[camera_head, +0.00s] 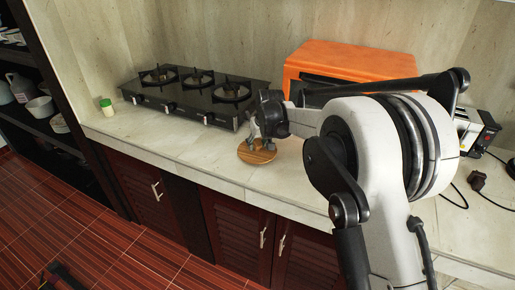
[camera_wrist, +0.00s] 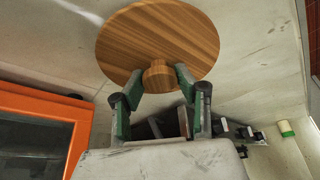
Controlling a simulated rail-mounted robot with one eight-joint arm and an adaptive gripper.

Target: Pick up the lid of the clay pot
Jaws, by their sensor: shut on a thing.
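A round wooden lid (camera_head: 257,152) with striped grain shows near the counter's front edge, under my gripper (camera_head: 264,138). In the wrist view the lid (camera_wrist: 160,38) fills the top middle, and its round knob (camera_wrist: 158,74) sits between my two fingertips (camera_wrist: 160,80). My gripper is shut on the knob. I cannot tell whether the lid rests on the counter or hangs just above it. No clay pot can be made out in either view.
A black gas stove (camera_head: 195,95) stands behind the lid on the stone counter (camera_head: 170,140). An orange oven (camera_head: 350,62) stands at the back right, partly behind my arm. A small green-capped jar (camera_head: 107,107) is at the left, and a toaster (camera_head: 477,128) at the right.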

